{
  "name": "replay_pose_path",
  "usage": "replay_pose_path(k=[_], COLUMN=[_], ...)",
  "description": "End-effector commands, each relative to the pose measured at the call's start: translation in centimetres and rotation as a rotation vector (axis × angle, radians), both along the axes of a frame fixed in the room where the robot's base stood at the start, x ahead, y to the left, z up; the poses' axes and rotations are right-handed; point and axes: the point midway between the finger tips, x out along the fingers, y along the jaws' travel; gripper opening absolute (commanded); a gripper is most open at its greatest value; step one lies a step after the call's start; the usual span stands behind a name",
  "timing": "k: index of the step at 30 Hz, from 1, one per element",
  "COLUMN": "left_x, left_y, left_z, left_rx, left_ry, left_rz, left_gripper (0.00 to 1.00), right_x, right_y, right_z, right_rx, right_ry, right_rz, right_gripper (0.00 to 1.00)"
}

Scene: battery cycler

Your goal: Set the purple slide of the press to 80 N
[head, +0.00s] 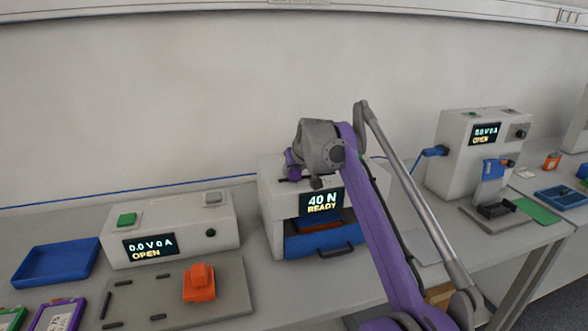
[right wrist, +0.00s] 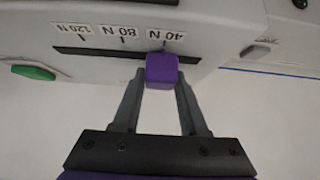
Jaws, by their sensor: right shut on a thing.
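The press (head: 270,200) is a white box near the middle of the bench in the head view. Its display (head: 322,203) reads 40 N READY. In the right wrist view, upside down, its purple slide (right wrist: 162,70) sits in a dark slot (right wrist: 105,53) at the 40 N label (right wrist: 166,34). The 80 N label (right wrist: 130,32) and a 120 N label (right wrist: 73,29) lie further left along the slot. My right gripper (right wrist: 162,82) is shut on the purple slide, one finger on each side. In the head view my right arm hides part of the press. My left gripper is not in view.
Left of the press stands a white unit (head: 170,230) showing 0.0 V 0 A OPEN, with an orange block (head: 200,282) on a grey plate before it. A blue tray (head: 55,263) lies further left. Another unit (head: 465,165) stands on the right. A blue drawer (head: 300,243) shows in the press front.

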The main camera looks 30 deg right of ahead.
Motion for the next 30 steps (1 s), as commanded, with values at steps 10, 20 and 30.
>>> replay_pose_path(k=[10,20,30], left_x=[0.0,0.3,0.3], left_y=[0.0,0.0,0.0], left_z=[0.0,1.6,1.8], left_rx=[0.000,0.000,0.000], left_ry=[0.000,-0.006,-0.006], left_rz=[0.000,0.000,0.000], left_gripper=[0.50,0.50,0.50], right_x=[0.0,-0.7,-0.9], right_y=[0.0,-3.0,-3.9], right_z=[0.0,0.3,0.1], right_rx=[0.000,0.001,0.000], right_ry=[0.000,0.001,-0.001], right_rz=[0.000,-0.005,0.000], right_gripper=[0.00,0.00,0.00])
